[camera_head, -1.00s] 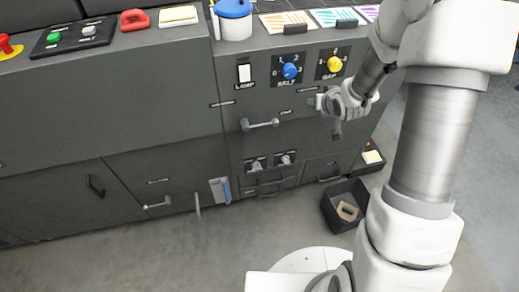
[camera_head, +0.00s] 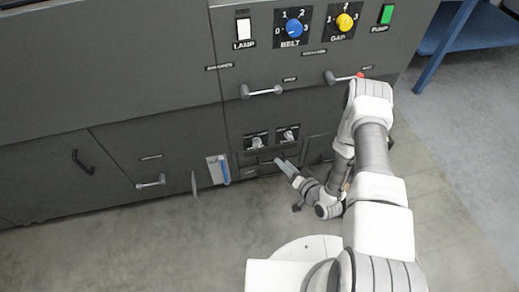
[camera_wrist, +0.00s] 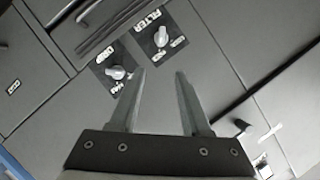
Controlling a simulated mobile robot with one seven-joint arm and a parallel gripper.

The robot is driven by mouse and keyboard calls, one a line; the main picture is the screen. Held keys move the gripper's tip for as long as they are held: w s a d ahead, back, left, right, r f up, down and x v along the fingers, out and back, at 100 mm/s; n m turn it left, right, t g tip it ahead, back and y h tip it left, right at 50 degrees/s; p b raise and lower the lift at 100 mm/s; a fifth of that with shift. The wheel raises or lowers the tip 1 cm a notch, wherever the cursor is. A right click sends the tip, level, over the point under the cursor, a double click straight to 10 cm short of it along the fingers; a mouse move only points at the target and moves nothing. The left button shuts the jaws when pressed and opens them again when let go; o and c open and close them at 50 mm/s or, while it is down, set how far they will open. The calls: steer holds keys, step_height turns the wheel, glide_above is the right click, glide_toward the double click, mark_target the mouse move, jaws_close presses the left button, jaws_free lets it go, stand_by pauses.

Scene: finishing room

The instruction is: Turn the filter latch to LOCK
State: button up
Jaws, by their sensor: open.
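Two small grey turning latches on black plates sit low on the dark cabinet front. The filter latch (camera_wrist: 161,38) shows at the top of the wrist view, with the label "FILTER" beside its plate. By the layout it is the left one in the head view (camera_head: 257,142). My gripper (camera_wrist: 160,78) is open and empty. In the head view my gripper (camera_head: 281,163) is just below the latches, apart from the filter latch.
Drawer handles (camera_wrist: 95,25) lie close by the latches. Bar handles (camera_head: 262,91) and (camera_head: 343,77) stick out above. A lever (camera_head: 195,184) and a blue-marked panel (camera_head: 218,169) are to the left. The floor in front is clear. A blue table (camera_head: 462,38) stands at right.

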steer(key=s+f, duration=0.2)
steer(key=b, duration=0.6)
glide_toward(259, 145)
steer(key=shift+m, duration=0.3)
steer(key=x, duration=0.8)
steer(key=shift+s, duration=0.1)
steer(key=shift+x, duration=0.8)
steer(key=shift+r, duration=0.1)
steer(key=shift+c, duration=0.3)
jaws_close()
